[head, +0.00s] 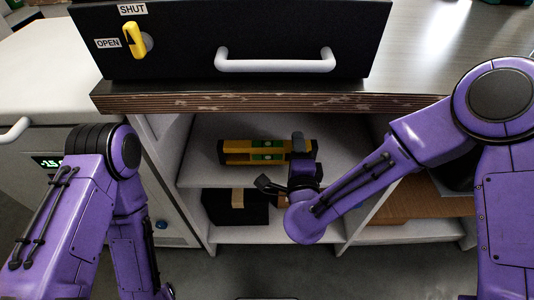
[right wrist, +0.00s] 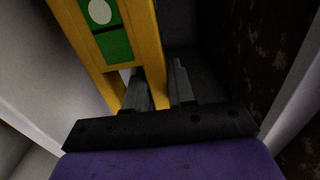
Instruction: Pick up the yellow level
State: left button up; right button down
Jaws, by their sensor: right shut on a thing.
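The yellow level (head: 236,156) with green vial windows lies lengthwise on the upper shelf of the open cabinet under the counter. In the right wrist view the level (right wrist: 148,40) fills the upper left. My right gripper (head: 299,150) is at the level's right end in the head view. In the right wrist view, the right gripper (right wrist: 161,84) is shut on one yellow rail, with one finger in the level's opening and the other outside it. My left arm hangs at the left, and its gripper is out of view.
The shelf (head: 340,150) has bare room right of the level. A black box (head: 222,207) stands on the lower shelf. The wooden counter edge (head: 270,103) overhangs the opening. Above is a black panel with a white handle (head: 275,66) and a yellow lever (head: 134,40).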

jog(key=s+p, duration=0.3)
jog(key=s, duration=1.1)
dwell(1.0)
jog(key=shift+s+f, duration=0.15)
